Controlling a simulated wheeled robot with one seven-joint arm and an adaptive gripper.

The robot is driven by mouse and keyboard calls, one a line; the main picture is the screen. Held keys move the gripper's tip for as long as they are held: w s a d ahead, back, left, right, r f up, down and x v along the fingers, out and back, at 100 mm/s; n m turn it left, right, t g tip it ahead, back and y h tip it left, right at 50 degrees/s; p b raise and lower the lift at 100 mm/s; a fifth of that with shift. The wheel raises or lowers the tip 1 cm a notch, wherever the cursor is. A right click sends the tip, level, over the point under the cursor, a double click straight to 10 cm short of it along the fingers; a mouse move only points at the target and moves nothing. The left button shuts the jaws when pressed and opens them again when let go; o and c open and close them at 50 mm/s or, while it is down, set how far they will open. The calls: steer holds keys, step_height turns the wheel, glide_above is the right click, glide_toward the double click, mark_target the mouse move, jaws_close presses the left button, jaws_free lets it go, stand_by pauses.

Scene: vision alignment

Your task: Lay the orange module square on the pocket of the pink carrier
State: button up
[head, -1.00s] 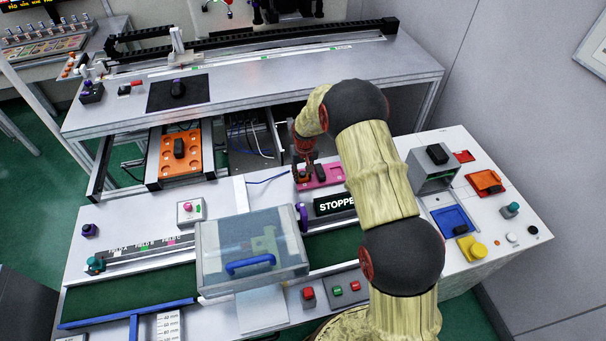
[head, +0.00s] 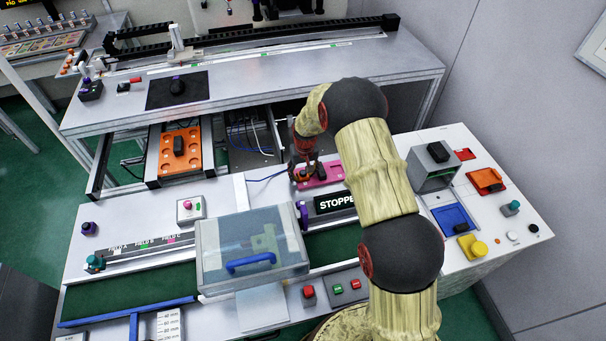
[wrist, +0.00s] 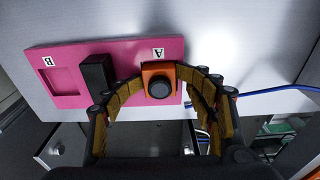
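The pink carrier (wrist: 118,55) lies flat on the grey surface. It carries the letters A and B and a black block (wrist: 97,73) in its middle. The pocket at the B end (wrist: 62,88) is empty. The orange module (wrist: 149,75) with a round black knob is at the A end. My gripper (wrist: 161,82) has its fingers curved in on both sides of the module and appears shut on it. The fingers hide part of that end, so I cannot tell whether the module touches the carrier. In the head view my gripper (head: 304,176) is at the carrier's left end (head: 326,172).
The STOPPER block (head: 335,203) stands just in front of the carrier. A clear-lidded box (head: 250,250) with a blue handle is front left. An orange plate (head: 180,165) sits in a bay at the left. A blue cable (wrist: 270,92) runs beside the carrier's A end.

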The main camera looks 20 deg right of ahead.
step_height(320, 180, up, 12)
steer(key=s, duration=0.1)
steer(key=shift+s, duration=0.2)
steer(key=shift+s, duration=0.1)
steer(key=s+f+g, duration=0.2)
steer(key=s, duration=0.4)
steer(key=s+r+t, duration=0.6)
steer(key=s+r, duration=2.3)
steer(key=s, duration=0.3)
steer(key=shift+s+r, duration=0.4)
